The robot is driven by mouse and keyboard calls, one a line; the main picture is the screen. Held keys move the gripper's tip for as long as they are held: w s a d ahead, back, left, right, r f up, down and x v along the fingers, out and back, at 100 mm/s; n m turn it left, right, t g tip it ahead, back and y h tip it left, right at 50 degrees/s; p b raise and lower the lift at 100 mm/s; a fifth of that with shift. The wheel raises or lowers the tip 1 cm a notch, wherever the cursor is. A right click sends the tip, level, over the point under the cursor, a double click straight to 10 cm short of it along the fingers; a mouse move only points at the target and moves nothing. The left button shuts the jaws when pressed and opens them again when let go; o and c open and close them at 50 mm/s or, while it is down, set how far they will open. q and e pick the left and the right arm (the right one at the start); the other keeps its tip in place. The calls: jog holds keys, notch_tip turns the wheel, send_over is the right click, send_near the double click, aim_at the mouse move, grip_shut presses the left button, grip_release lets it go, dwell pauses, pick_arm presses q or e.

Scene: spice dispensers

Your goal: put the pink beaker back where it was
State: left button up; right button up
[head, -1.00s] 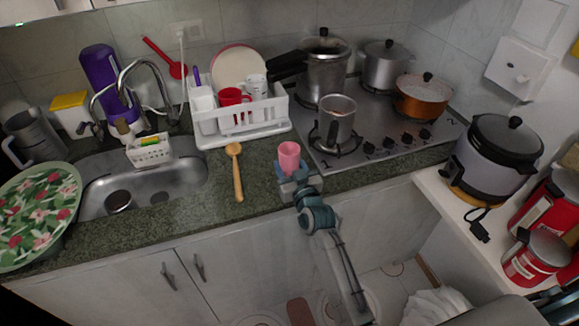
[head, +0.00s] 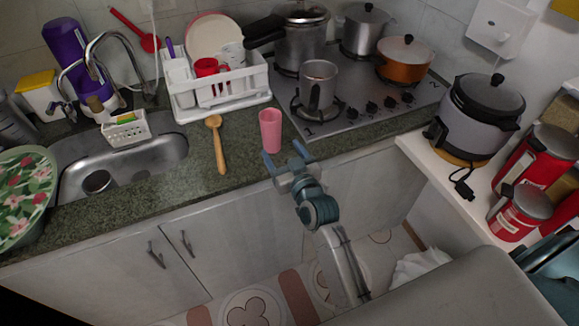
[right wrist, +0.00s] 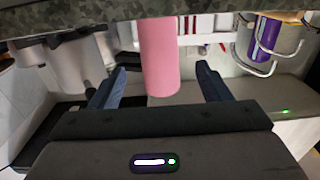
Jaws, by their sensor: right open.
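The pink beaker (head: 270,131) stands upright on the granite counter (head: 190,213), between the wooden spoon and the stove, near the counter's front edge. My right gripper (head: 284,160) is open and empty just in front of the beaker, at the counter's edge. In the right wrist view the beaker (right wrist: 160,58) shows beyond and between the two spread fingers (right wrist: 160,88), with gaps on both sides. My left gripper is in none of the current views.
A wooden spoon (head: 217,145) lies left of the beaker. A white dish rack (head: 222,100) stands behind it. A metal mug (head: 318,88) sits on the stove (head: 360,112) to the right. The sink (head: 125,165) is at the left.

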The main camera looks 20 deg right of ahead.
jog(key=s+b, duration=0.1)
jog(key=s, duration=0.3)
jog(key=shift+d, duration=0.1)
jog(key=s+d+f+g, duration=0.2)
jog(key=s+f+g, duration=0.15)
jog(key=f, duration=1.05)
jog(key=s+d+f+g+h, duration=0.15)
jog(key=s+f, duration=0.35)
jog(key=f, duration=0.9)
jog(key=s+d+f+g+y, duration=0.15)
jog(key=s+f+g, duration=0.3)
jog(key=f, duration=0.95)
jog(key=s+d+f+g, duration=0.2)
jog(key=s+f, duration=0.4)
jog(key=s, duration=0.5)
jog(key=s+d+f+g+h, duration=0.1)
jog(key=s+d+f+g, duration=0.1)
jog(key=s+f, duration=0.5)
jog(key=s+d+f+g, duration=0.2)
jog(key=s+f, duration=0.5)
jog(key=s, duration=0.8)
jog(key=shift+s+d+g+h, duration=0.15)
jog(key=shift+s+g+h, duration=0.2)
jog(key=shift+g, duration=0.3)
jog(key=shift+w, duration=0.1)
